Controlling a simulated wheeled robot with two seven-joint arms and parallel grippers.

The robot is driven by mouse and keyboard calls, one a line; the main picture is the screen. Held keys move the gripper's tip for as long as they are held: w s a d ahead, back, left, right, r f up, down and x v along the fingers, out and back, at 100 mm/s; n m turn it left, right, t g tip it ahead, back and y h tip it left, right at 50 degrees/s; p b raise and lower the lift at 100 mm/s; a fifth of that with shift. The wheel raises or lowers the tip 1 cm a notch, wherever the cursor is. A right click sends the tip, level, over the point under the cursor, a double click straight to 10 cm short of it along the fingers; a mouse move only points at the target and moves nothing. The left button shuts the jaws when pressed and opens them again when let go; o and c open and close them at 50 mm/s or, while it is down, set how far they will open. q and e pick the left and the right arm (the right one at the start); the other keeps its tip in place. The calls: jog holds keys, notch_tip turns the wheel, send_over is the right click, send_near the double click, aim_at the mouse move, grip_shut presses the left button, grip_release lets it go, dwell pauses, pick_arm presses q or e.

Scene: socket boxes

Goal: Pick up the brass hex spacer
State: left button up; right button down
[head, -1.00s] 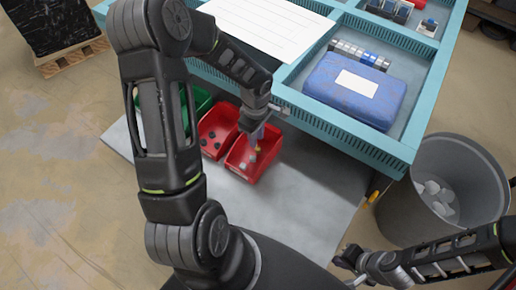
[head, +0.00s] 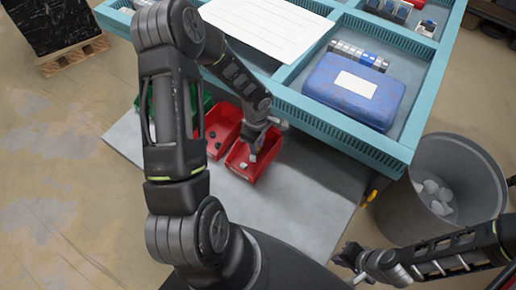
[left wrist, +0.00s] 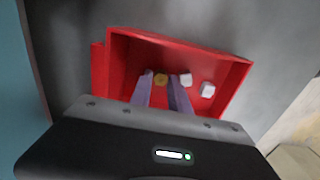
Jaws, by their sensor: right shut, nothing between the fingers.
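The brass hex spacer (left wrist: 160,79) is a small yellow piece on the floor of a red bin (left wrist: 240,72) in the left wrist view. Two pale grey-white pieces (left wrist: 186,79) (left wrist: 207,90) lie to its right. My left gripper (left wrist: 161,84) is open, its two purplish fingers reaching into the bin with the spacer showing between their tips, not gripped. In the head view my left gripper (head: 252,152) points down into the right red bin (head: 240,172), and the spacer is hidden there. My right gripper (head: 348,260) is shut and empty at the lower right, away from the bins.
Another red bin (head: 222,120) with dark pieces stands to the left, with a green bin (head: 208,100) beyond it. A teal tray table (head: 345,125) with a blue case (head: 355,88) is behind. A grey bucket (head: 455,175) stands at right. The grey mat in front is clear.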

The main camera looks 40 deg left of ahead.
pick_arm(q)
grip_shut()
dwell(0.3)
jog(key=shift+r, duration=0.15)
notch_tip(320, 180, up, 10)
jog(key=b, duration=0.1)
dwell(0.5)
dwell(0.5)
